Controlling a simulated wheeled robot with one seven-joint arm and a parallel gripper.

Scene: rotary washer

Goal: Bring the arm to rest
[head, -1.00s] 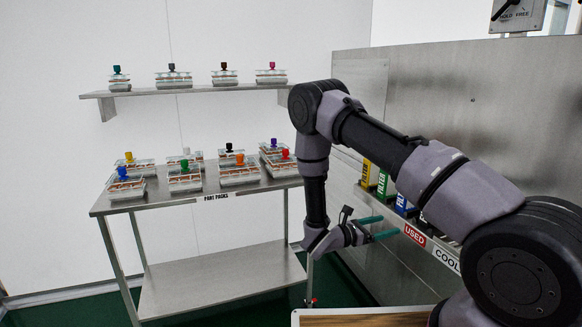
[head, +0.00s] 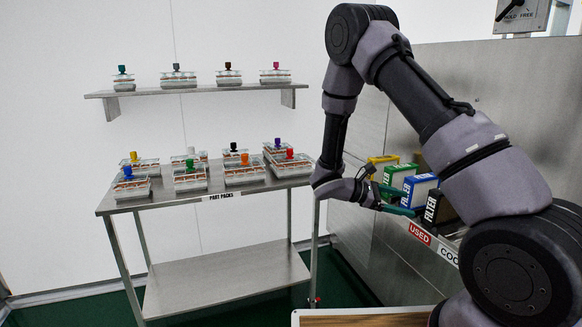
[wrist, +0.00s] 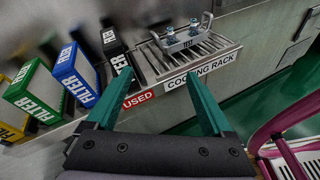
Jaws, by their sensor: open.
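My gripper (head: 398,200) is open and empty, with its two teal fingers spread apart. In the head view it hangs in front of the shelf on the steel machine's side, near several filters. In the wrist view my gripper (wrist: 158,98) points toward the red USED label (wrist: 138,99) and the cooling rack (wrist: 190,55), with nothing between the fingers. My arm is bent, with its elbow raised high in the head view.
Yellow, blue (head: 418,188), green and black (head: 440,207) filters stand on the ledge close beside my gripper. A steel table (head: 213,200) with several part packs stands to the left, below a wall shelf (head: 190,91). A wooden-topped surface (head: 365,320) is at the front.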

